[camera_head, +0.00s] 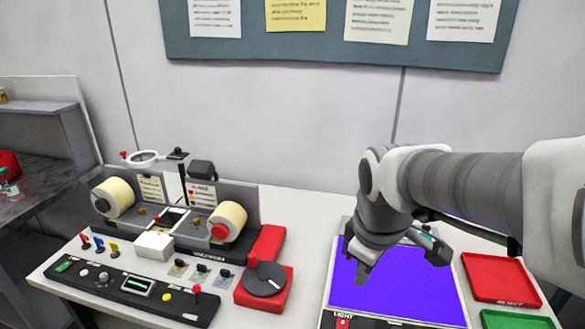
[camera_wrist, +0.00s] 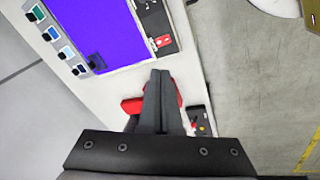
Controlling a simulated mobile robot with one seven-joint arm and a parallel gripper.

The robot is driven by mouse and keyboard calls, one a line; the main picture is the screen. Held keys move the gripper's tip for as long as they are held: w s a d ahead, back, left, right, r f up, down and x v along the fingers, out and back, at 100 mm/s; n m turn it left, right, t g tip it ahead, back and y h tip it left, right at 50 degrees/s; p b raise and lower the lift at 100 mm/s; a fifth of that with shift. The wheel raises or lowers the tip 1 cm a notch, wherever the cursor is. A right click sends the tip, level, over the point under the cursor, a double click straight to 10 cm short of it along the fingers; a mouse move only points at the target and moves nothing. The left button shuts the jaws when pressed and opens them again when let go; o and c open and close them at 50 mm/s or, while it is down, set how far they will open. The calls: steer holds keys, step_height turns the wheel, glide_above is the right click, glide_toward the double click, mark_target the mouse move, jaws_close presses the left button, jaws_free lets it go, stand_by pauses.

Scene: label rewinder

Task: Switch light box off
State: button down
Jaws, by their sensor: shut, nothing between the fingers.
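The light box (camera_head: 395,285) lies on the table at front right, its panel glowing blue-violet. A small red switch (camera_head: 342,323) sits by the "LIGHT" label on its dark front strip, at the bottom edge of the head view. The wrist view shows the lit panel (camera_wrist: 105,28) and the red switch (camera_wrist: 163,41) on the strip beside it. My gripper (camera_head: 361,279) is over the left part of the panel in the head view. In the wrist view my gripper (camera_wrist: 160,73) is shut and empty, its tips just below the switch in the picture, with a gap between them.
The label rewinder (camera_head: 170,225) with two rolls stands on the left, with a red crank base (camera_head: 262,292) at its right end. A red reject tray (camera_head: 500,279) and a green tray (camera_head: 517,319) lie right of the light box.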

mark_target(343, 325)
steer(key=w+f+n+g+b, duration=0.1)
steer(key=w+f+n+b, duration=0.1)
steer(key=w+f+n, duration=0.3)
step_height(343, 325, down, 3)
steer(key=shift+r+n+g, duration=0.2)
steer(key=shift+n+g, duration=0.1)
steer(key=shift+a+f, duration=0.1)
steer(key=f, duration=0.4)
steer(key=w+f+b, duration=0.1)
steer(key=f, duration=0.8)
steer(key=shift+w+d+f+b, duration=0.25)
steer(key=shift+w+f+b, duration=0.1)
steer(key=shift+b, duration=0.05)
steer(key=shift+f, duration=0.25)
steer(key=shift+s, duration=0.2)
